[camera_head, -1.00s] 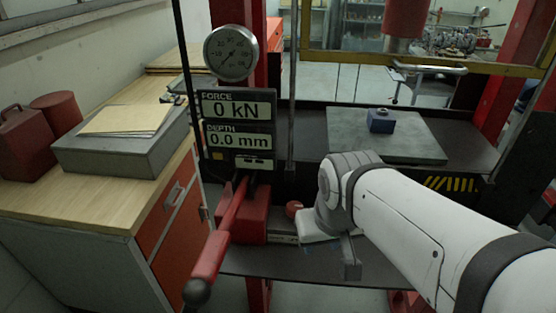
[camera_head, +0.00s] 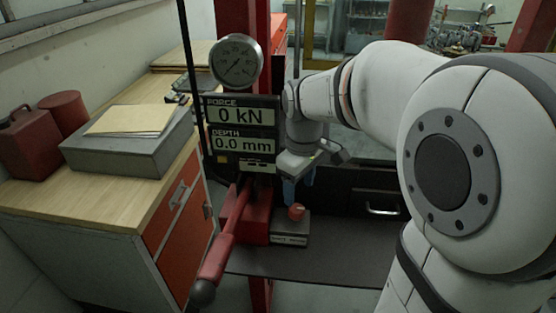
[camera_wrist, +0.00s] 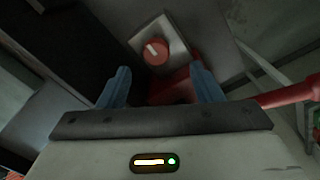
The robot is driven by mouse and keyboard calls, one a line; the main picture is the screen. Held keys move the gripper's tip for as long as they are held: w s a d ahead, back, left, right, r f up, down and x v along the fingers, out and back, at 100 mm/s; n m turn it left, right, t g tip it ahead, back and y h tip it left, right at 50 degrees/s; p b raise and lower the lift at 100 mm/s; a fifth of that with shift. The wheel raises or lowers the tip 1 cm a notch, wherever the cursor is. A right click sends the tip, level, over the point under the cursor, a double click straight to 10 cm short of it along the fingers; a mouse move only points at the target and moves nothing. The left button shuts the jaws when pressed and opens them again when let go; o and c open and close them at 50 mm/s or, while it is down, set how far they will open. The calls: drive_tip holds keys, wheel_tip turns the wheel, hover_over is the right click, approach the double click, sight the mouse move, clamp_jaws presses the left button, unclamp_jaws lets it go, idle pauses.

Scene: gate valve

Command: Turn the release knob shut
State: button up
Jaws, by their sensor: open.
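The release knob (camera_head: 296,211) is a small round red knob on a grey block beside the red pump body. In the wrist view the knob (camera_wrist: 156,51) is seen face-on, with a pale line across it, on a light square plate (camera_wrist: 170,35). My gripper (camera_head: 300,187) points down just above the knob, apart from it. In the wrist view my gripper (camera_wrist: 160,80) has its two blue fingers spread wide with nothing between them, and the knob shows beyond the gap. The exact height above the knob is hard to tell.
A red pump lever (camera_head: 225,240) with a black ball end slants down at the left. The display panel (camera_head: 241,130) reads 0 kN and 0.0 mm, under a round gauge (camera_head: 237,61). A wooden bench (camera_head: 150,205) stands left. The dark shelf (camera_head: 330,262) right of the knob is bare.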

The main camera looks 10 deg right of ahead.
sight(297, 208)
drive_tip(key=shift+w+n, duration=0.3)
drive_tip(key=shift+w, duration=0.25)
drive_tip(key=shift+w+f, duration=0.1)
drive_tip(key=shift+f, duration=0.2)
wheel_tip(297, 208, down, 7)
drive_tip(key=shift+f+p, duration=0.15)
drive_tip(key=shift+p, duration=0.4)
